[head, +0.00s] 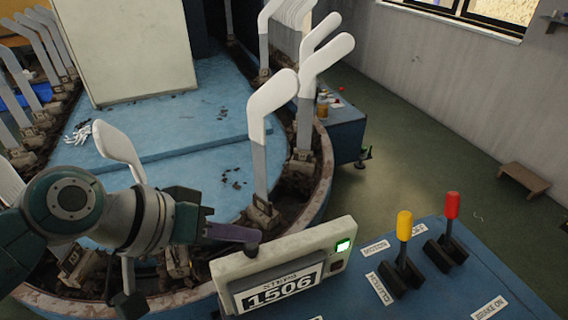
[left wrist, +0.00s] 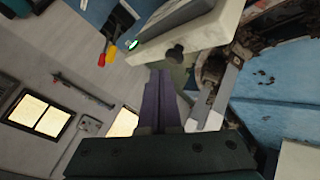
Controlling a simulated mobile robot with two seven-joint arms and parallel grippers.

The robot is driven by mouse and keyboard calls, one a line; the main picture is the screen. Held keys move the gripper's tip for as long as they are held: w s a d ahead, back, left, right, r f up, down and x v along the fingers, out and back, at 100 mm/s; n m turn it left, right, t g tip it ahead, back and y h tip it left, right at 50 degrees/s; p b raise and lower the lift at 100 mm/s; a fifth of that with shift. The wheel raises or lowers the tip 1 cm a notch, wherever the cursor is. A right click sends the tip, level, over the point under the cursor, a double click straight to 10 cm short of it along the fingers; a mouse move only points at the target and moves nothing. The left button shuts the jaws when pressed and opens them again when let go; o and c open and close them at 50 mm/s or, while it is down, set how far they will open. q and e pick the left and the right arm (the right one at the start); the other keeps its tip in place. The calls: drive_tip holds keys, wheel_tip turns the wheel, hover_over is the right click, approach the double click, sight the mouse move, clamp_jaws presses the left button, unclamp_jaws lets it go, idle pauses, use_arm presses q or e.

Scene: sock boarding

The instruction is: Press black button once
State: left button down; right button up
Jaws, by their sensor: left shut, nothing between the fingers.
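The black button (head: 251,250) is a small dark knob on the top left of a pale counter box (head: 318,237). The box's display reads STEPS 1506. My left gripper (head: 254,237) comes in from the left, its purple fingers shut and empty. Its tips are right by the button and overlap it in the head view; I cannot tell whether they touch. In the left wrist view the button (left wrist: 175,52) shows just beyond the fingertips (left wrist: 160,73), beside the box (left wrist: 217,32). My right gripper is not in view.
The box has a green lit square (head: 343,245) and a small dark red one (head: 337,266). A yellow lever (head: 404,225) and a red lever (head: 452,206) stand on the blue panel to the right. White sock forms (head: 271,95) ring the blue platform behind.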

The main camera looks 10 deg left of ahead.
use_arm(q)
drive_tip(key=shift+f, duration=0.35)
drive_tip(key=shift+f+b, duration=0.7)
drive_tip(key=shift+b, duration=0.05)
idle(0.6)
drive_tip(key=shift+r, duration=0.15)
drive_tip(key=shift+s+r+p, duration=0.1)
drive_tip(key=shift+r+p, duration=0.85)
drive_tip(key=shift+p, duration=0.15)
wheel_tip(320, 180, up, 5)
drive_tip(key=p, duration=0.5)
idle(0.4)
